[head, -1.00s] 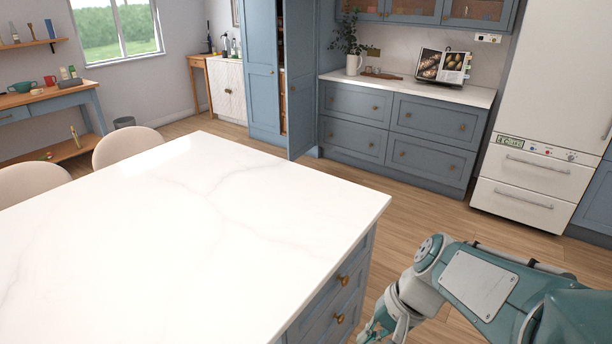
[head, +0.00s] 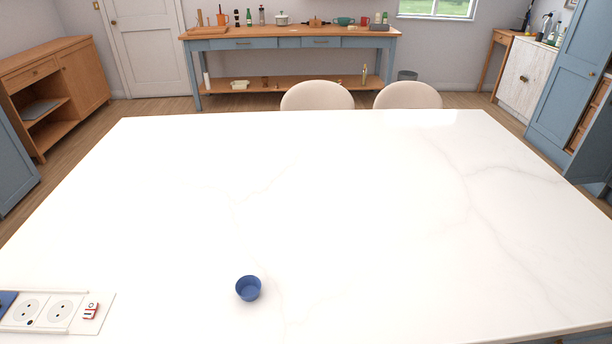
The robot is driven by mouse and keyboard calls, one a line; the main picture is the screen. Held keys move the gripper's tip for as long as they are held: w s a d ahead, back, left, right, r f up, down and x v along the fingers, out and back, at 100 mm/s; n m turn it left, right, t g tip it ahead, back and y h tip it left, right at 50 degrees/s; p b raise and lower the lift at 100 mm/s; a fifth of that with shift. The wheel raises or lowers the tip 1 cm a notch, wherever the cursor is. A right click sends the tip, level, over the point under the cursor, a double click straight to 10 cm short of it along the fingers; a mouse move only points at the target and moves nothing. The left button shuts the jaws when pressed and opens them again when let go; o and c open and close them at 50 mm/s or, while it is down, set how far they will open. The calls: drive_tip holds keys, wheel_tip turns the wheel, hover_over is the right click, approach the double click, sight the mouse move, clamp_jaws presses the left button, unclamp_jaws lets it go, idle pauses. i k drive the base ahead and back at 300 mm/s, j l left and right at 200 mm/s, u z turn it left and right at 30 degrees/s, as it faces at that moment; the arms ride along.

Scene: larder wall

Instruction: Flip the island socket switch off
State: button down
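The island socket (head: 44,310) is a white panel lying on the island worktop (head: 330,200) at the lower left of the head view. It has two round outlets and a dark blue part at its left end, cut by the picture edge. A small red and white switch (head: 91,310) sits at its right end. Which way the switch is set is too small to tell. My gripper is not in view now.
A small blue cup (head: 248,288) stands on the worktop to the right of the socket. The rest of the marble top is clear. Two beige chairs (head: 317,96) stand at the far side. A blue console table (head: 290,43) and a wooden cabinet (head: 62,85) stand beyond.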

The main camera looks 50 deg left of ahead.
sight(90, 312)
drive_tip(key=u, duration=3.7)
